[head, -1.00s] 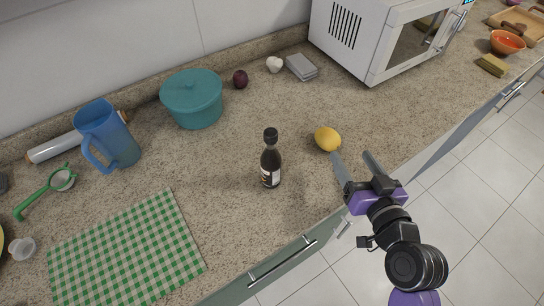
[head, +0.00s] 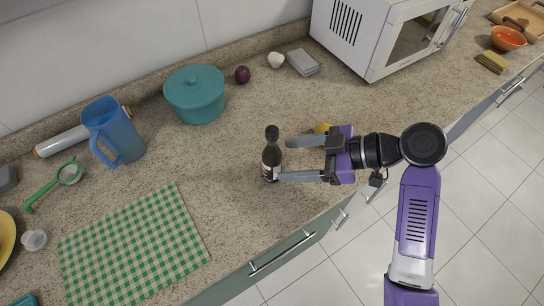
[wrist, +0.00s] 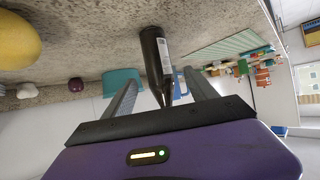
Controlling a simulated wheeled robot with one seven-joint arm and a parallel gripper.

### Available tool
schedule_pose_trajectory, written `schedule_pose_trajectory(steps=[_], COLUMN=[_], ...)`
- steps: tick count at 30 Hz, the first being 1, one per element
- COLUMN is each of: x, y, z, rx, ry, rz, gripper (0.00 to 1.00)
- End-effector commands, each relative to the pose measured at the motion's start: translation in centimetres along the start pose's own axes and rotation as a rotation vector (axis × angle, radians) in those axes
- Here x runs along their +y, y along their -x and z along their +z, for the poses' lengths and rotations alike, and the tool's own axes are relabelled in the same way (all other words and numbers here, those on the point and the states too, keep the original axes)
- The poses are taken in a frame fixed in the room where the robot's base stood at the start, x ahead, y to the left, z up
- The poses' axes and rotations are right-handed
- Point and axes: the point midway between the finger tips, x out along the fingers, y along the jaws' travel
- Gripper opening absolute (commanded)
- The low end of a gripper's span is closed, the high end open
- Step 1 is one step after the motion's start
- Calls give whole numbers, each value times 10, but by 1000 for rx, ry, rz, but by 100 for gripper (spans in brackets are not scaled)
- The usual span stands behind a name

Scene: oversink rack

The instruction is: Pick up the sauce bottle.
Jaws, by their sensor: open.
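The sauce bottle (head: 271,157) is dark with a black cap and a pale label, and stands upright on the speckled counter near its front edge. In the wrist view the bottle (wrist: 155,58) shows ahead between the two fingers. My gripper (head: 282,160) is open, its fingers pointing left at the bottle from its right side. The fingertips are close to the bottle. I cannot tell whether they touch it.
A lemon (head: 322,128) lies partly hidden behind my gripper. A teal pot (head: 195,97), a blue pitcher (head: 117,132) and a green checked cloth (head: 133,245) are to the left. A microwave (head: 378,35) stands at the back right.

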Motion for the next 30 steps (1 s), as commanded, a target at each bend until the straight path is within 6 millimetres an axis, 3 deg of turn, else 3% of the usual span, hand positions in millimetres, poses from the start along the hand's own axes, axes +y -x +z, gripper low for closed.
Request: schedule_pose_trajectory(steps=[12,21,30], x=[1,1,1], y=[-51,-56,-56], z=[-2,-1,-1], rx=[-1,-1,-1], ry=[-2,-2,-2], rz=[1,4,4], gripper=[66,66,10])
